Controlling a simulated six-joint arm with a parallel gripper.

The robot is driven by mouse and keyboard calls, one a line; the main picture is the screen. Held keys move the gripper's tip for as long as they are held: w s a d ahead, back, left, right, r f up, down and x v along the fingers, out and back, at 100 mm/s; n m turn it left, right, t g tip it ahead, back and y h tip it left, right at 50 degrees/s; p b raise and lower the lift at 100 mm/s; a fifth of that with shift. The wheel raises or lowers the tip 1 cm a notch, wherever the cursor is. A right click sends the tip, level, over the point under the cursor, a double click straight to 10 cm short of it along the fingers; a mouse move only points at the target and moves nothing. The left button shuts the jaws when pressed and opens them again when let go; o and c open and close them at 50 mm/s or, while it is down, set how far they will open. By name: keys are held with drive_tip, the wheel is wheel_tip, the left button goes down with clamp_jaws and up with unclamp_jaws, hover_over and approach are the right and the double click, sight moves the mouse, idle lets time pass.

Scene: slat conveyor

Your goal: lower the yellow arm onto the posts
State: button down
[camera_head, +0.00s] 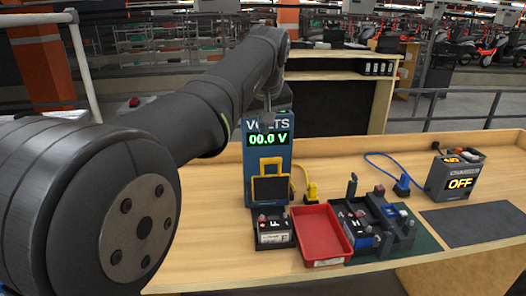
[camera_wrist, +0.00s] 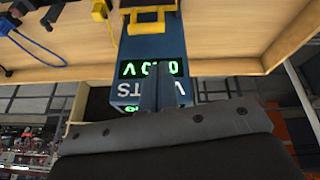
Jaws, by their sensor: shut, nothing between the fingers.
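The blue voltmeter box (camera_head: 266,150) stands on the bench and its green display reads 00.0 V. A yellow arm (camera_head: 271,163), a frame with a dark panel, stands raised against the box's lower front. It also shows at the top of the wrist view (camera_wrist: 150,27). A battery marked F (camera_head: 273,232) sits in a dark holder just in front of the box, with small posts on top. My gripper (camera_head: 267,119) is at the top front of the box, above the yellow arm and apart from it. In the wrist view my shut, empty fingers (camera_wrist: 158,90) partly cover the display.
A red tray (camera_head: 320,232) lies right of the battery, beside a dark fixture holding another battery (camera_head: 356,228). A yellow connector (camera_head: 312,192) stands right of the voltmeter.

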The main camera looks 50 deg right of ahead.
drive_tip(key=shift+d+f+m, duration=0.2)
drive_tip(key=shift+f+m, duration=0.1)
drive_tip(key=shift+m, duration=0.8)
drive_tip(key=shift+f, duration=0.1)
drive_tip(key=x, duration=1)
drive_tip(key=shift+w, duration=0.15)
drive_tip(key=shift+t, duration=0.3)
